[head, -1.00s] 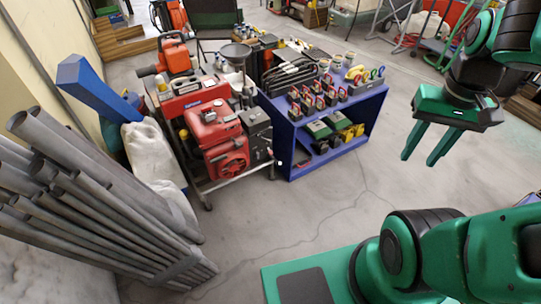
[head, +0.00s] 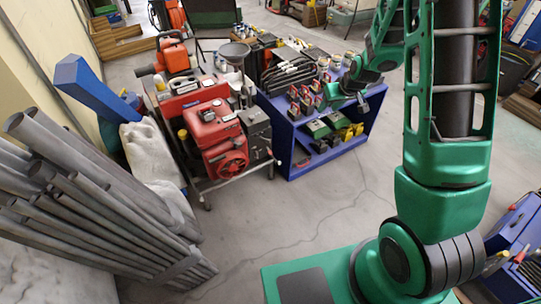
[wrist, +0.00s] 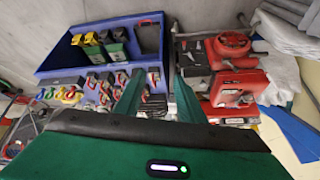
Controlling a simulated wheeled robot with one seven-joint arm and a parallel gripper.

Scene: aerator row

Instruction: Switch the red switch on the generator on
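The red generator (head: 213,124) stands on a wheeled cart left of the blue shelf in the head view. It also shows in the wrist view, right of centre (wrist: 239,86), with a round red part facing the camera's far side. I cannot make out its red switch in either view. My gripper (head: 347,102) is above the right part of the blue shelf, to the right of the generator and apart from it. In the wrist view my gripper (wrist: 158,82) has its two fingers spread with nothing between them.
The blue shelf (head: 291,155) holds rows of padlocks and other small items close below my gripper. Grey pipes (head: 95,215) and a white sack (head: 152,155) stand left of the generator. Floor in front is clear. A blue tool box (head: 515,240) is at right.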

